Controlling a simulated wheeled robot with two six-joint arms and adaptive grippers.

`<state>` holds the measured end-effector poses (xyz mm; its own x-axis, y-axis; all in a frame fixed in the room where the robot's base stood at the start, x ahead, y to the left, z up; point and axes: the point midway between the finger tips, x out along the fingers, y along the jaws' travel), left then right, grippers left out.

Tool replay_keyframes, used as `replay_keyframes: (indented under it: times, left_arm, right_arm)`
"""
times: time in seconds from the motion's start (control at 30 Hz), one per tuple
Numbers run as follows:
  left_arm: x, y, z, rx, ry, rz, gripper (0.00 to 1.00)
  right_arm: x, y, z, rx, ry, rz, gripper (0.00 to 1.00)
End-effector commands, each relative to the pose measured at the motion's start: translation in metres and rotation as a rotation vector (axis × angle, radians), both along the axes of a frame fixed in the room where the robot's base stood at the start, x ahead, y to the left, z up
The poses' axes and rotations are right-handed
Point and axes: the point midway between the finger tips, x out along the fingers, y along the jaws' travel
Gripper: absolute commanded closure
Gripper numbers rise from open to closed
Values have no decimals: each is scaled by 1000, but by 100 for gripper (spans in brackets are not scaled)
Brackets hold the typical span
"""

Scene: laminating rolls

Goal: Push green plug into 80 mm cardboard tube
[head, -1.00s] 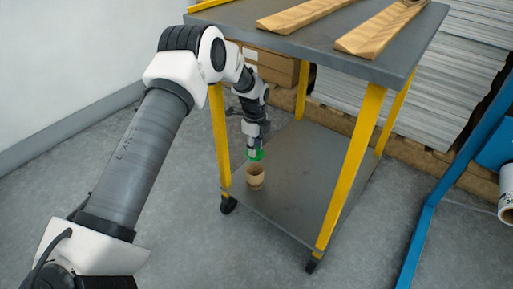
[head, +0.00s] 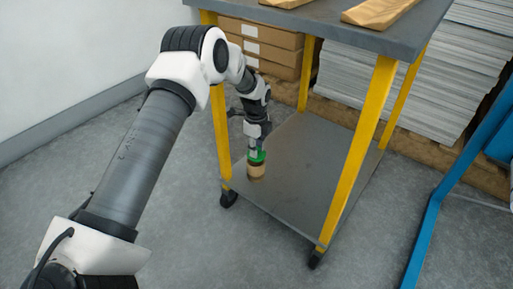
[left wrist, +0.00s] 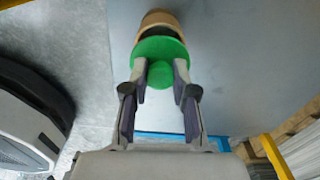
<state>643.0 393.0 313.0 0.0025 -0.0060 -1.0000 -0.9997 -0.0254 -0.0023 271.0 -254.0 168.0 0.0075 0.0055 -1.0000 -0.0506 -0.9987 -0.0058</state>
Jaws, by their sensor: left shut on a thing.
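The cardboard tube (head: 256,173) stands upright on the cart's lower shelf, near its left corner. My left gripper (head: 257,151) points down above it, shut on the green plug (head: 257,158). The plug is right at the tube's mouth in the head view. In the left wrist view, the fingers (left wrist: 160,73) hold the plug's knob, and the round green disc (left wrist: 149,46) covers part of the tube (left wrist: 158,17). A dark strip of the tube's opening shows beyond the disc. I cannot tell whether plug and tube touch. My right gripper is not in view.
The cart's lower shelf (head: 308,175) is otherwise clear. Yellow legs (head: 357,150) and the top shelf (head: 400,38) frame it, with wooden wedges (head: 378,12) on top. Cardboard boxes (head: 262,38) and stacked sheets (head: 400,85) stand behind. A blue frame (head: 440,190) is at right.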

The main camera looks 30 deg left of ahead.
Motion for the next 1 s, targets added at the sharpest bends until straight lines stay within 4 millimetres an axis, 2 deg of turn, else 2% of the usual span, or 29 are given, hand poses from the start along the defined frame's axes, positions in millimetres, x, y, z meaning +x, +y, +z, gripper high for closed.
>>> replay_keyframes:
  times: [0.53,1.0]
  left_arm:
    - [0,0,-25,0,0,0,100]
    - [0,0,-34,0,0,0,100]
  right_arm:
    - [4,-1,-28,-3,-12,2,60]
    - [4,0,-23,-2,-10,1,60]
